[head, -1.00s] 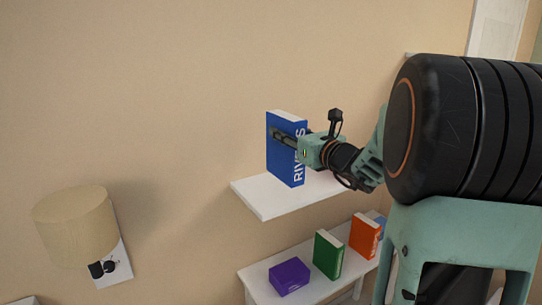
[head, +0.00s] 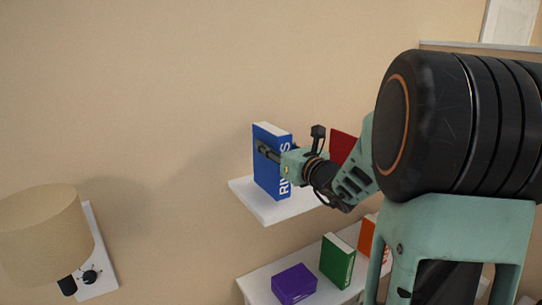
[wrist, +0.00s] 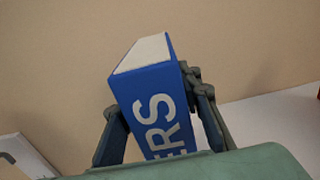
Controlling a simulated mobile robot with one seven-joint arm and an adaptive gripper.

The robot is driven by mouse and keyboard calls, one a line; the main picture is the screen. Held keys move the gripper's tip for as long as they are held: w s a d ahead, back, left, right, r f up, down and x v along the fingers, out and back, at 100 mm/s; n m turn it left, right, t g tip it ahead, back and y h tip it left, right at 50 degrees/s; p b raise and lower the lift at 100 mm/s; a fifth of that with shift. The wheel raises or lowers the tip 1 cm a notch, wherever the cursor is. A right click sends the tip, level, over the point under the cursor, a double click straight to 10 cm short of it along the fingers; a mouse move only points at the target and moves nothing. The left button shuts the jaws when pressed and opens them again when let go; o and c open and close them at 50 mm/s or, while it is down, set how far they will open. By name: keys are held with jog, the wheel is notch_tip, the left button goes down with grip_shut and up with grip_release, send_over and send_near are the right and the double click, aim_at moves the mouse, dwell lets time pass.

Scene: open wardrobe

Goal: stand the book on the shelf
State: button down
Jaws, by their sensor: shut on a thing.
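The blue book (head: 269,174) with white spine lettering is upright at the left part of the white wall shelf (head: 266,213). My gripper (head: 268,152) is shut on it from the right, one finger showing across its side. In the wrist view the book (wrist: 150,85) sits between both fingers (wrist: 160,130), tilted a little in that picture. The book's lower edge is at the shelf's height; I cannot tell if it touches the board. My arm hides the right part of the shelf.
A red book (head: 342,146) shows behind my arm. A wall lamp (head: 42,228) is at the left.

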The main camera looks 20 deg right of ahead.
jog(key=shift+d+f+b, duration=0.1)
jog(key=shift+f+b, duration=0.25)
jog(key=shift+f, duration=0.55)
jog(key=shift+s+f, duration=0.1)
jog(key=shift+f, duration=0.05)
jog(key=c, duration=1.4)
grip_release()
